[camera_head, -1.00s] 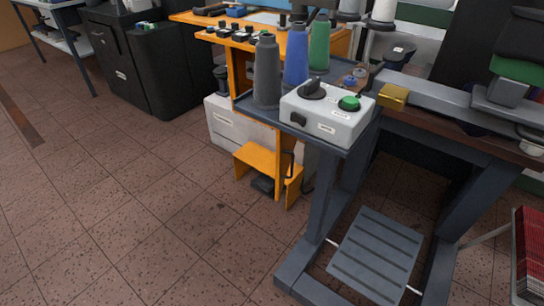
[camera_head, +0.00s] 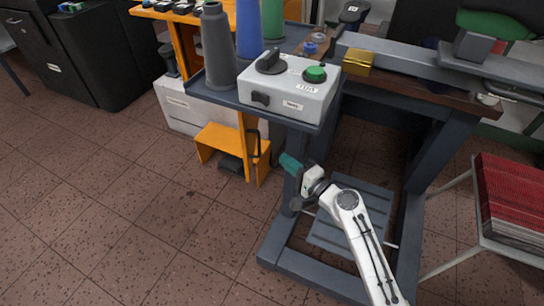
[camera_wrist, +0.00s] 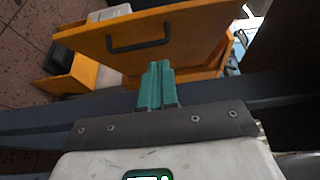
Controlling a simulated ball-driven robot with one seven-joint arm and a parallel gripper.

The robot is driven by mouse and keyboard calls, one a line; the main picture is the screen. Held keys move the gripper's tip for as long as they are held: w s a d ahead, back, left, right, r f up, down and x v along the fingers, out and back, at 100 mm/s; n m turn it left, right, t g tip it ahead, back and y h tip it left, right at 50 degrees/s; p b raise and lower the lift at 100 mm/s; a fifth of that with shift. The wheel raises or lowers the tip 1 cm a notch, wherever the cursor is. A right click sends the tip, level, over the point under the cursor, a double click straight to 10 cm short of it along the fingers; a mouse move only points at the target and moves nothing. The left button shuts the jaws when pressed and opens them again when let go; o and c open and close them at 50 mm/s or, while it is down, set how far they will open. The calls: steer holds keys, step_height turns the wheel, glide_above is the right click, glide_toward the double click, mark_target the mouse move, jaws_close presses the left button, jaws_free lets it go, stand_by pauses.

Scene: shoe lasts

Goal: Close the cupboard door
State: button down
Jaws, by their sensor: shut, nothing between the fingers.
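An orange panel with a black bar handle, which looks like the cupboard door (camera_wrist: 190,42), stands just beyond my fingertips in the wrist view. In the head view the orange door (camera_head: 250,140) shows only as a narrow strip with its handle beneath the dark bench top, and most of it is hidden. I cannot tell how far open it is. My gripper (camera_head: 288,162) is shut and empty, its teal fingers pointing at the orange panel; they also show in the wrist view (camera_wrist: 156,75). No contact with the door is visible.
A dark steel bench frame (camera_head: 300,185) stands around my arm, with a ribbed treadle (camera_head: 325,245) low inside it. A white control box (camera_head: 290,90) and thread cones sit above. An orange step (camera_head: 222,145) stands left of the door. The tiled floor at left is clear.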

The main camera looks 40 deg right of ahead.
glide_toward(246, 138)
steer(key=w+d, duration=0.3)
steer(key=shift+w+a, duration=1.25)
steer(key=shift+w, duration=0.15)
